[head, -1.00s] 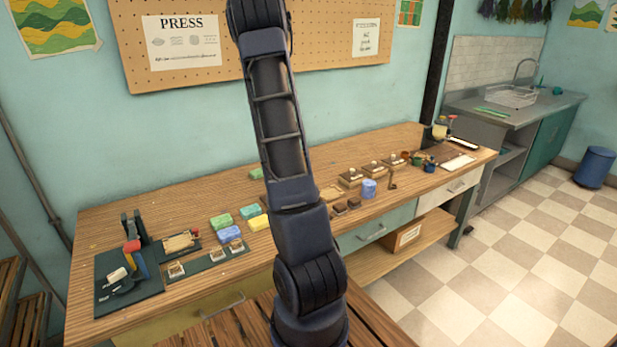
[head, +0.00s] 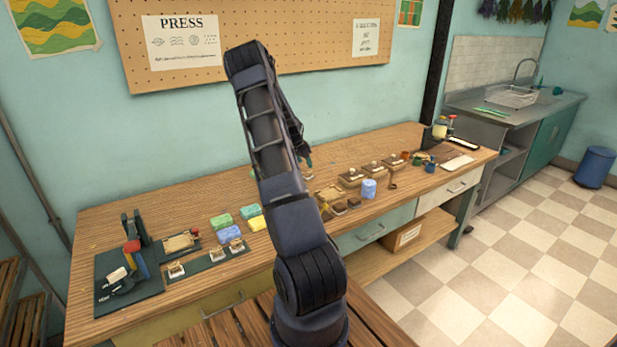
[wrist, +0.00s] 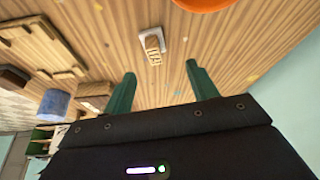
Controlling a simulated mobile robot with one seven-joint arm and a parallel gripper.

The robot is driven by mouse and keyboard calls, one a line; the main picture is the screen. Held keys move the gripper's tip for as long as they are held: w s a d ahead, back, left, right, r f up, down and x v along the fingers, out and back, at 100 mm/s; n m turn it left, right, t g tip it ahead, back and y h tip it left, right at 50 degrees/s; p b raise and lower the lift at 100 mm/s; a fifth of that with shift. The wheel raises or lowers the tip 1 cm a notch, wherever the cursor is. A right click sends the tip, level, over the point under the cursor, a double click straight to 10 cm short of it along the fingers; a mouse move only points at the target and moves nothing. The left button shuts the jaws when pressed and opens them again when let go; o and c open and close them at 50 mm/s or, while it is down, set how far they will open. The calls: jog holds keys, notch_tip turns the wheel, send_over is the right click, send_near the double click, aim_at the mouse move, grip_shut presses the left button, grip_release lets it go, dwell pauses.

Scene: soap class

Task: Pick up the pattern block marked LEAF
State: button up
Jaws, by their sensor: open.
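My gripper (wrist: 160,69) is open and empty in the wrist view, with its two green fingers apart above the wooden tabletop. In the head view it is mostly hidden behind my arm, above the middle of the bench. A small block (wrist: 152,46) with a pale base and a ridged wooden top lies beyond the fingertips in the wrist view, apart from them. No LEAF mark can be read on it. In the head view, small dark blocks (head: 346,206) stand right of my arm, with markings too small to read.
The bench (head: 110,235) carries coloured soap bars (head: 224,221), a dark mat with a press (head: 130,275), wooden boxes (head: 350,178) and a blue cylinder (head: 369,188). An orange round thing (wrist: 203,4) is beyond the block. Wooden trays (wrist: 35,52) lie left in the wrist view.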

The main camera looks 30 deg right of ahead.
aim_at(308, 171)
jog(key=x, duration=0.4)
jog(key=s+x, duration=0.1)
jog(key=x, duration=0.2)
jog(key=shift+a+f, duration=0.15)
jog(key=shift+f, duration=0.1)
jog(key=c, duration=1.1)
